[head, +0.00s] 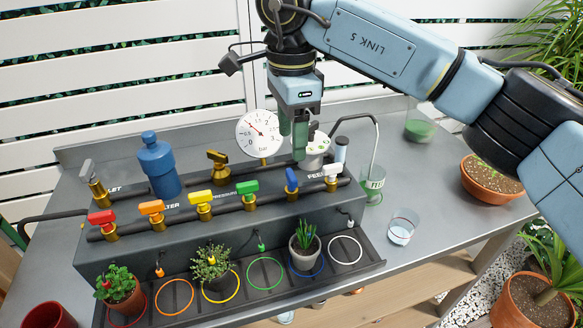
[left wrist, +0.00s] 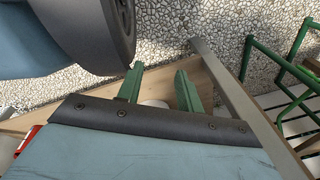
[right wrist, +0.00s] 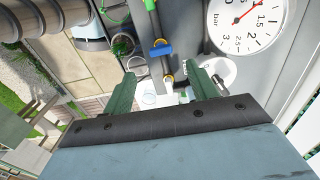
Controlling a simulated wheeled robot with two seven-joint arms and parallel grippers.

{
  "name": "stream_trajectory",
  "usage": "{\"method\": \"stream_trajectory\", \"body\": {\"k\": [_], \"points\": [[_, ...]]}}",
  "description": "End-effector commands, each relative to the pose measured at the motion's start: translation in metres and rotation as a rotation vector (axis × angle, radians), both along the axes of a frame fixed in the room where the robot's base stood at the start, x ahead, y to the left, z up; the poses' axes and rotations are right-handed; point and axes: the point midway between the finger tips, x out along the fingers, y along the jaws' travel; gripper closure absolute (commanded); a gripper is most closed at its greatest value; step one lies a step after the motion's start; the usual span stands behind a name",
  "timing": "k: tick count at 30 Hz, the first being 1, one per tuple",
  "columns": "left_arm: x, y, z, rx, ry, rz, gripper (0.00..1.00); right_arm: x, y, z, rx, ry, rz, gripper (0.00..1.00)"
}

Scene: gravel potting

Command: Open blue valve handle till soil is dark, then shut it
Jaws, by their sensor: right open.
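The blue valve handle (head: 291,179) stands upright on the dark manifold pipe, between the green and white handles. It also shows in the right wrist view (right wrist: 162,50), beyond and between my fingertips. My right gripper (head: 300,140) is open and empty, pointing down above and slightly behind the blue handle, apart from it. The grey pot (head: 304,258) with a spiky green plant stands on the blue ring (head: 318,272); its soil is mostly hidden by leaves, so its shade is unclear. My left gripper (left wrist: 158,75) is open and empty over the floor, outside the head view.
Red (head: 102,217), orange (head: 151,207), yellow (head: 200,198), green (head: 247,187) and white (head: 332,170) handles share the row. A pressure gauge (head: 259,133) stands beside my right gripper. A clear cup (head: 402,227) stands right of the tray; the bench there is mostly free.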

Motion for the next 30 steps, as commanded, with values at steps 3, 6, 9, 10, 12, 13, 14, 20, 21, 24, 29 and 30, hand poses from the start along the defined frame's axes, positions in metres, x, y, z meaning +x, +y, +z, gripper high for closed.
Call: {"method": "stream_trajectory", "body": {"k": [3,6,9,10,12,13,14,20,21,24,29,30], "points": [[0.013,-0.002,0.002,0.0,-0.011,0.004,0.64,-0.001,0.0,-0.029,0.0,0.003,0.0,0.42],[0.02,-0.003,0.005,0.0,-0.015,0.008,0.64,0.0,0.0,-0.047,0.001,0.003,0.0,0.42],[0.026,-0.004,0.007,-0.001,-0.019,0.01,0.64,0.0,0.0,-0.061,0.001,0.003,0.0,0.42],[0.027,-0.004,0.007,-0.001,-0.019,0.01,0.64,0.0,0.0,-0.065,0.001,0.003,0.0,0.42],[0.029,-0.004,0.009,0.0,-0.02,0.011,0.64,0.0,0.0,-0.07,0.002,0.001,-0.001,0.42],[0.03,-0.004,0.009,0.0,-0.02,0.012,0.64,0.0,0.0,-0.072,0.002,0.001,-0.001,0.42],[0.031,-0.004,0.009,0.0,-0.021,0.012,0.64,0.0,0.0,-0.074,0.002,0.001,-0.001,0.42],[0.032,-0.005,0.01,0.0,-0.021,0.013,0.64,0.0,0.0,-0.077,0.002,0.0,0.0,0.42],[0.032,-0.005,0.01,0.0,-0.021,0.013,0.64,0.0,0.0,-0.077,0.002,0.0,0.0,0.42],[0.032,-0.005,0.01,0.0,-0.021,0.013,0.64,0.0,0.0,-0.077,0.002,0.0,0.0,0.42],[0.032,-0.005,0.01,0.0,-0.021,0.013,0.64,0.0,0.0,-0.077,0.002,0.001,0.0,0.63],[0.032,-0.005,0.01,0.0,-0.021,0.013,0.64,0.0,0.0,-0.077,0.002,0.0,0.0,0.68]]}}
